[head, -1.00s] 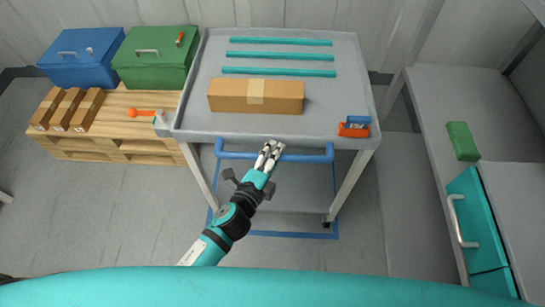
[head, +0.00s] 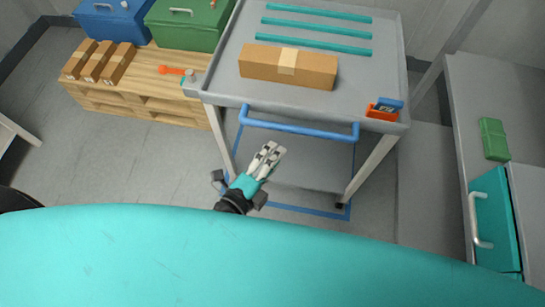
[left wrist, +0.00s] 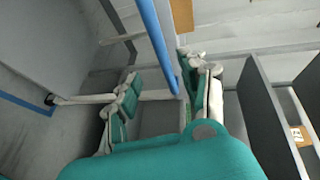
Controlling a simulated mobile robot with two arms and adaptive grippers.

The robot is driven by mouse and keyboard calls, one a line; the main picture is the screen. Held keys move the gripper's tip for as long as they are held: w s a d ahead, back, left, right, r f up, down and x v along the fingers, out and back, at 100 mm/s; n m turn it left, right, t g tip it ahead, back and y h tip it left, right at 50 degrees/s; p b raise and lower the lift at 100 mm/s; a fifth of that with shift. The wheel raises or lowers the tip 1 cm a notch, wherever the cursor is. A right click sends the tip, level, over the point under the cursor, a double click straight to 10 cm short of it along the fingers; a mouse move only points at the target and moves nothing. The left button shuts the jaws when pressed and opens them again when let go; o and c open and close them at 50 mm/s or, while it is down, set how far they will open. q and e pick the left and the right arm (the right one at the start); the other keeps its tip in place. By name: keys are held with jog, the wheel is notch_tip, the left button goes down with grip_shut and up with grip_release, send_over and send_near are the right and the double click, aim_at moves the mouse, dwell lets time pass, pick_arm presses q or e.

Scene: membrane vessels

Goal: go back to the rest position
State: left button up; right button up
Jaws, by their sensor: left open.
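My left gripper (head: 268,156) is open and empty in the head view, in front of the grey cart (head: 225,88) and just short of its blue handle bar (head: 300,127). In the left wrist view the two fingers of my left gripper (left wrist: 158,98) stand apart, and the blue handle bar (left wrist: 157,45) runs above and between them. I see nothing held. I cannot tell from the pictures whether the gripper touches the bar. My right gripper is in neither view.
On the cart are a cardboard box (head: 310,72), several teal tubes and an orange-and-blue device (head: 384,109). Left stands a pallet (head: 150,100) with boxes and blue and green cases (head: 190,22). Right is a grey bench (head: 460,90) with a green box (head: 494,139). Floor left is clear.

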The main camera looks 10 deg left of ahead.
pick_arm(q)
jog(key=shift+f, duration=0.1)
dwell(0.3)
jog(key=s+a+f+n+g+y, duration=0.1)
jog(key=s+a+f+n+g, duration=0.15)
jog(key=f, duration=0.75)
jog(key=s+a+f+n+g+y, duration=0.2)
jog(key=s+a+f+n, duration=0.2)
jog(key=f, duration=0.7)
jog(key=s+a+f+n+g+y, duration=0.1)
jog(key=s+a+f+n+g, duration=0.25)
jog(key=f, duration=0.65)
jog(key=s+a+f+n+g+y, duration=0.1)
jog(key=s+a+f+n+g, duration=0.1)
jog(key=s+f, duration=0.5)
jog(key=s+a+f+n+g+y, duration=0.1)
jog(key=s+a+f+n+g, duration=0.2)
jog(key=s, duration=0.9)
notch_tip(320, 180, down, 4)
jog(key=a+n, duration=0.1)
jog(key=n, duration=0.3)
jog(key=shift+s+a+r+g, duration=0.2)
jog(key=shift+a+g, duration=0.1)
jog(key=shift+a, duration=0.1)
